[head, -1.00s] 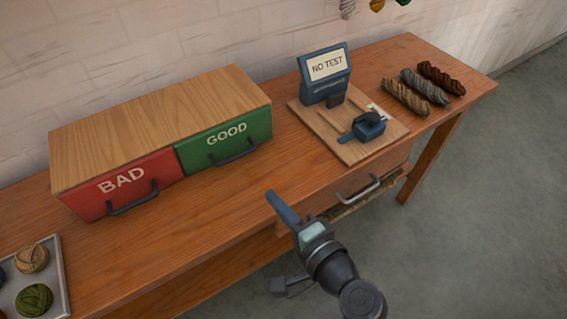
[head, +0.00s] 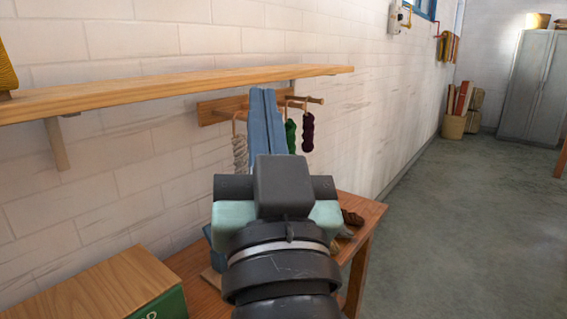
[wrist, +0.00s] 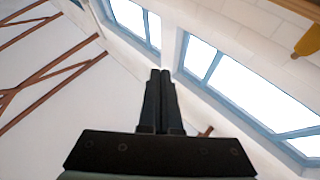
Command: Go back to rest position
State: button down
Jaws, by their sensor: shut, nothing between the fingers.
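My gripper (head: 264,95) stands upright in the middle of the head view, its two blue fingers together and pointing up, with nothing held. In the wrist view my gripper (wrist: 160,72) shows its fingers closed side by side against the ceiling and high windows. In the head view it covers part of the wall rack and most of the test board on the table.
The wooden table (head: 370,218) runs along the white wall. The drawer box (head: 95,288) is at lower left, with part of its green drawer (head: 163,306). A wall shelf (head: 170,92) is at upper left. Skeins hang on a rack (head: 222,108). The floor (head: 470,230) at right is clear.

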jog(key=s+d+r+t+h+p, duration=0.2)
jog(key=s+r+t+h, duration=0.2)
jog(key=s+r, duration=0.55)
notch_tip(320, 180, up, 12)
jog(key=w+p, duration=0.2)
jog(key=p, duration=0.9)
jog(key=shift+w+a+y, duration=0.15)
jog(key=shift+w+y, duration=0.05)
jog(key=shift+y, duration=0.1)
